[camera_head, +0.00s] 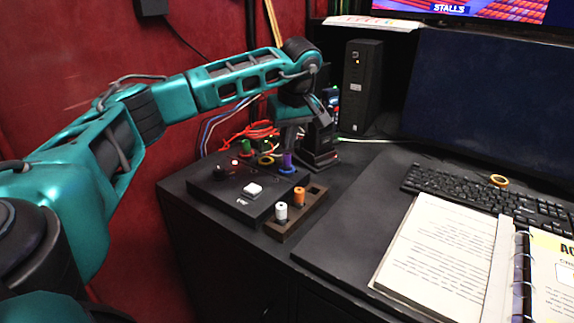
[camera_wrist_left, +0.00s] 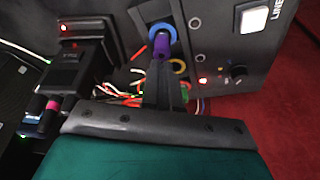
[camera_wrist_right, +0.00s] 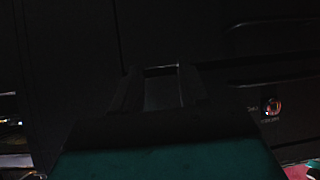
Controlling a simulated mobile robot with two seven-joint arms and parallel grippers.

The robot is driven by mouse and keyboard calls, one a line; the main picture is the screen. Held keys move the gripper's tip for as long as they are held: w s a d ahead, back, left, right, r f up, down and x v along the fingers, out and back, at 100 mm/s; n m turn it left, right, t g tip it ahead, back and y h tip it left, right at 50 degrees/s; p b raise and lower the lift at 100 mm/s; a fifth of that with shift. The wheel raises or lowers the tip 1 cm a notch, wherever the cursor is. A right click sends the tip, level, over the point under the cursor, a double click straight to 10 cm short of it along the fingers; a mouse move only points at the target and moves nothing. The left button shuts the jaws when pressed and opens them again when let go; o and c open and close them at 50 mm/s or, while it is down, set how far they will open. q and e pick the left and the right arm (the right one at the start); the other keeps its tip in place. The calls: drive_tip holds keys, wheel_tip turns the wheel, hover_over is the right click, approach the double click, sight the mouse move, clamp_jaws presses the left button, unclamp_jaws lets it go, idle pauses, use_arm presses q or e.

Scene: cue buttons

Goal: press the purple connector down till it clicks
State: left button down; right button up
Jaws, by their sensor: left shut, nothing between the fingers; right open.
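The purple connector (camera_head: 287,160) stands upright in a blue ring (camera_head: 287,170) at the back right of the black button box (camera_head: 225,192). In the left wrist view the purple connector (camera_wrist_left: 161,47) shows at the tips of my left gripper (camera_wrist_left: 163,58), with the blue ring (camera_wrist_left: 153,31) around its far end. My left gripper (camera_head: 287,148) is shut, pointing down just above the connector. I cannot tell whether the fingertips touch it. My right gripper (camera_wrist_right: 160,72) is open and empty in its dark wrist view, and it is out of the head view.
A holder (camera_head: 283,232) with a white peg (camera_head: 281,211) and an orange peg (camera_head: 299,196) stands in front. A green connector (camera_head: 246,148), a yellow ring (camera_head: 265,160), a white button (camera_head: 253,190) and red cables (camera_head: 262,130) are close by. A notebook (camera_head: 435,245) lies right.

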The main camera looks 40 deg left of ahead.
use_arm(q)
drive_tip(key=shift+f, duration=0.85)
drive_tip(key=shift+r, duration=0.15)
wheel_tip(320, 180, up, 5)
drive_tip(key=p, duration=0.4)
drive_tip(key=shift+f+p, duration=0.2)
drive_tip(key=shift+p, duration=0.15)
drive_tip(key=shift+r+p, duration=0.65)
drive_tip(key=shift+r, duration=0.45)
